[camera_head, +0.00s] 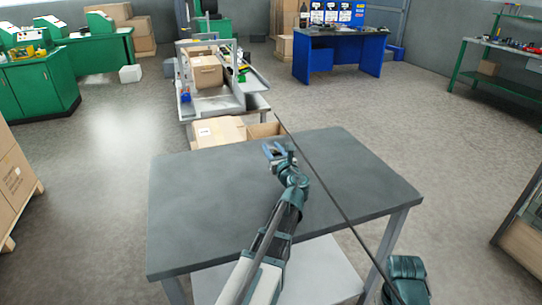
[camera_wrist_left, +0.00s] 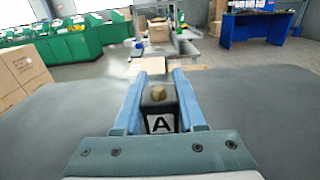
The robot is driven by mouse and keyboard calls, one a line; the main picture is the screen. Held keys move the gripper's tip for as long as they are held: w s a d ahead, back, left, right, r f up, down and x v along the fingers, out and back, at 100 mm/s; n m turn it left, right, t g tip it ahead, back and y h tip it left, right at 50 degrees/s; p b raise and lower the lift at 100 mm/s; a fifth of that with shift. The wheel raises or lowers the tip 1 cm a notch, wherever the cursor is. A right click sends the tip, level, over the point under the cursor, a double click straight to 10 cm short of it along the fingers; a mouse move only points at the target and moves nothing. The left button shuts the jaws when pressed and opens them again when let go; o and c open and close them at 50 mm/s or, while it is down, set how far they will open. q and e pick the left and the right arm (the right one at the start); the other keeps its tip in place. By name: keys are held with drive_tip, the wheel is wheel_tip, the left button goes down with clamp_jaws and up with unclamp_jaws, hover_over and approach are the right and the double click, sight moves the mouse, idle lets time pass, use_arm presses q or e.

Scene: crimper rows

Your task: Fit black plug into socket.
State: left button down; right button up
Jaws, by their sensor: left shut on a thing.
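My left gripper (camera_head: 273,149) is held over the grey table, toward its far side. In the left wrist view its two blue fingers (camera_wrist_left: 158,76) are shut on a black plug (camera_wrist_left: 162,108). The plug is a dark block with a white label bearing a black letter A on its near face and a small brass-coloured round part on top. In the head view the plug is too small to make out clearly. I cannot make out a socket in either view. My right gripper is not in view.
The grey table (camera_head: 210,200) has a bare top around the gripper. Open cardboard boxes (camera_head: 222,130) and a grey cart (camera_head: 215,103) stand just beyond its far edge. A thin dark line crosses the head view in front of the table. Green cabinets and a blue bench (camera_head: 340,58) are farther back.

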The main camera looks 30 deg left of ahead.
use_arm(q)
drive_tip(key=f+b, duration=0.2)
drive_tip(key=w+f+b, duration=0.1)
drive_tip(key=shift+a+f+b, duration=0.25)
drive_tip(key=shift+f+b, duration=0.05)
idle(0.3)
drive_tip(key=shift+f, duration=0.2)
drive_tip(key=c, duration=0.5)
unclamp_jaws()
drive_tip(key=shift+r, duration=0.15)
